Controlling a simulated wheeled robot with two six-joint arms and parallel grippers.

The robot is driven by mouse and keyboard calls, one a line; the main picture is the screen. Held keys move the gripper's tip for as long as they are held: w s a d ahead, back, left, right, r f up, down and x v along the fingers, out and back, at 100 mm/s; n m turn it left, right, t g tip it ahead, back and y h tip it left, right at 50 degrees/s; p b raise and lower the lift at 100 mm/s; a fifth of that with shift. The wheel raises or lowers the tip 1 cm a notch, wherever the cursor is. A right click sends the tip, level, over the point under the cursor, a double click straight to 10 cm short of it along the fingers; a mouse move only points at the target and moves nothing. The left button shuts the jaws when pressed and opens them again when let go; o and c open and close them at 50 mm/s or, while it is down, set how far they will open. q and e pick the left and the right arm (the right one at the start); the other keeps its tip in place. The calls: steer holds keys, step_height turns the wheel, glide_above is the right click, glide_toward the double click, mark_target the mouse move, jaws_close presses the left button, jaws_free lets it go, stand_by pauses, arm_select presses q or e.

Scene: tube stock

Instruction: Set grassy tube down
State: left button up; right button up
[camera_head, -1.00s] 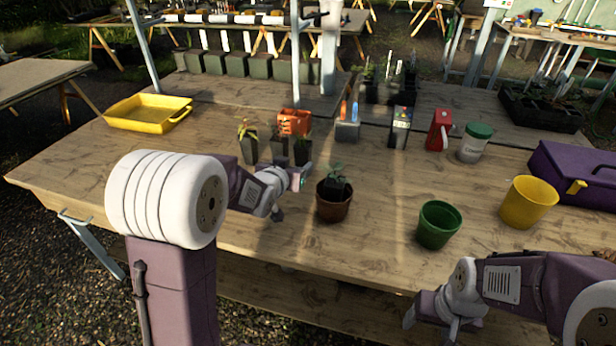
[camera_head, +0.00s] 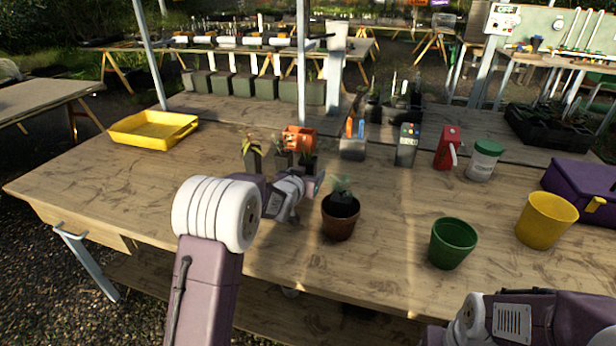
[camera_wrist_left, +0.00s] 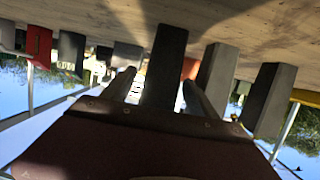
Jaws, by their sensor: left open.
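Three dark square tubes with small plants stand in a group on the wooden table (camera_head: 400,220) in the head view: a left tube (camera_head: 252,160), a middle one and a right tube (camera_head: 307,166). My left gripper (camera_head: 305,187) is low over the table in front of the right tube. In the left wrist view, which is upside down, a dark tube (camera_wrist_left: 164,65) shows between the two open fingers, with its base at the table. Its plant is hidden there, so I cannot tell whether it is the grassy one. My right gripper (camera_head: 434,336) is mostly cut off at the bottom edge.
A brown pot (camera_head: 339,228) with a dark planted tube inside stands right of my left gripper. Green (camera_head: 453,246) and yellow (camera_head: 546,220) pots stand to the right. The table's front left is clear.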

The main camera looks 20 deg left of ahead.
mark_target(311, 160)
arm_select(q)
steer(key=shift+w+f, duration=0.2)
steer(key=shift+w, duration=0.35)
steer(key=shift+s+r, duration=0.1)
steer(key=shift+s, duration=0.05)
steer(key=shift+c, duration=1)
jaws_close()
steer(key=shift+r, duration=0.1)
steer(key=shift+r, duration=0.3)
steer(key=r, duration=0.2)
steer(key=r+p, duration=0.1)
steer(key=r, duration=0.1)
steer(key=shift+d, duration=0.4)
steer(key=s+d+r+p, duration=0.3)
steer(key=d+r, duration=0.3)
steer(key=d, duration=0.4)
steer(key=shift+s+p, duration=0.4)
steer(key=shift+s, duration=0.3)
